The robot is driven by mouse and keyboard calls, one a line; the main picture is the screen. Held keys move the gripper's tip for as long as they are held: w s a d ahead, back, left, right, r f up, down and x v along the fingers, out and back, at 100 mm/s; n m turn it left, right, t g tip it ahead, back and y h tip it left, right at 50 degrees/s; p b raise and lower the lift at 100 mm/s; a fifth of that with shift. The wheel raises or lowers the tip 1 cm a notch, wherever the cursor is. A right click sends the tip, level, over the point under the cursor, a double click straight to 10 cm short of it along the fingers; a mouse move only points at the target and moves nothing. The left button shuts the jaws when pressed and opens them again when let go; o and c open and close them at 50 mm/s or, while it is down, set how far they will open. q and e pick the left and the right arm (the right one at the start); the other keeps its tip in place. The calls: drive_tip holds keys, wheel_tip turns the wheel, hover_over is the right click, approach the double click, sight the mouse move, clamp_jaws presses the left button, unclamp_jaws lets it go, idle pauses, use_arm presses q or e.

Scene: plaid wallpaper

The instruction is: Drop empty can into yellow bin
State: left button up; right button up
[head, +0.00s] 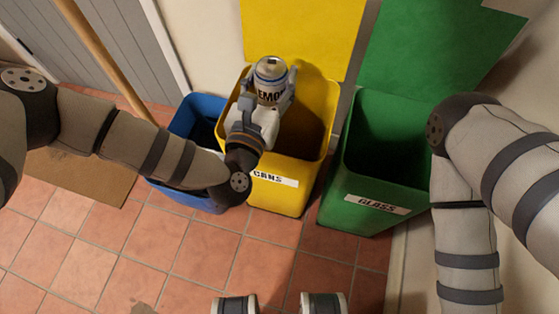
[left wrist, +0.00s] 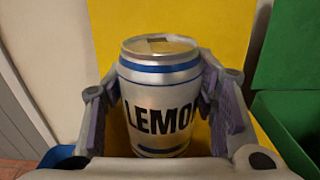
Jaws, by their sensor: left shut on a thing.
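A silver can (head: 270,82) with blue bands and dark "LEMO" lettering is held upright by my left gripper (head: 268,90). The left wrist view shows the can (left wrist: 160,95) between the two fingers (left wrist: 160,112), which press on its sides. The can is over the mouth of the yellow bin (head: 312,172), toward its back left. The bin is labelled "CANS" and its yellow lid (head: 305,30) stands open behind. My left wrist hides part of the bin's front left. My right gripper is out of view; only the right arm shows.
A green bin (head: 365,208) labelled "GLASS" stands open to the right, its lid (head: 435,50) raised. A blue bin (head: 200,108) stands to the left, partly behind my left arm. A wooden pole (head: 105,60) leans near the grey door. The tiled floor (head: 130,240) in front is mostly clear.

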use_arm(q)
drive_tip(key=o, duration=1)
drive_tip(key=shift+s, duration=0.15)
drive_tip(key=v, duration=1.1)
drive_tip(key=shift+s, duration=0.35)
drive_tip(key=shift+a+r, duration=0.1)
drive_tip(key=shift+a, duration=0.05)
